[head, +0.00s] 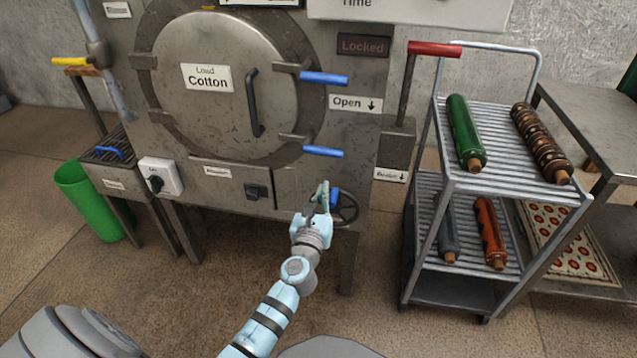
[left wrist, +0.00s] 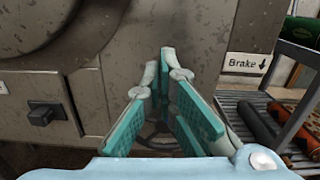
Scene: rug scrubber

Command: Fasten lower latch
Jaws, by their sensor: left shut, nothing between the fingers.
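The lower latch (head: 323,152) has a blue handle that sticks out to the right from the lower right rim of the round door (head: 213,85), in the head view. The upper latch (head: 324,79) has a similar blue handle, also pointing right. My left gripper (head: 323,190) is shut and empty, below the lower latch and apart from it, in front of the machine's lower right part. In the left wrist view, the fingers (left wrist: 158,65) point at the grey machine front; I cannot make out the lower latch there. My right gripper is not in view.
A handwheel (head: 346,208) sits just right of my left gripper. A red-handled lever (head: 434,48) stands right of the door. A metal rack (head: 505,188) with several rollers is further right. A green bin (head: 88,203) stands at left. Floor in front is clear.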

